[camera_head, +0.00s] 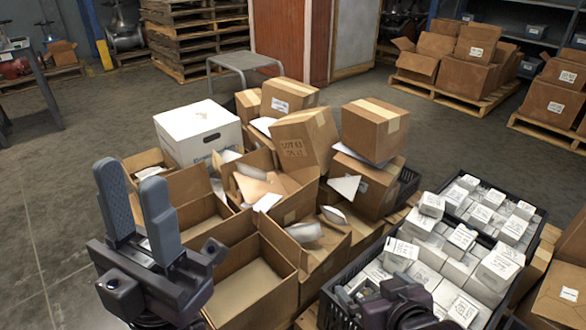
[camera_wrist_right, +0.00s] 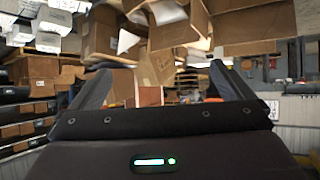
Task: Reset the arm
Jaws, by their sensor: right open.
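My left gripper (camera_head: 131,176) is at the lower left of the head view. Its two grey fingers point up and stand apart with nothing between them, in front of the open cardboard boxes. My right gripper shows only in part at the bottom of the head view (camera_head: 402,297), a dark shape in front of the crate of white boxes. In the right wrist view my right gripper (camera_wrist_right: 158,72) has its fingers wide apart and nothing held between them. Cardboard boxes show beyond the fingertips there.
Open cardboard boxes (camera_head: 247,290) and a white lidded box (camera_head: 198,134) crowd the centre. Closed brown boxes (camera_head: 375,130) are stacked behind. Black crates (camera_head: 326,306) of small white boxes stand at right. Stacked pallets (camera_head: 195,40) and a grey stool (camera_head: 243,60) are behind. Floor at left is clear.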

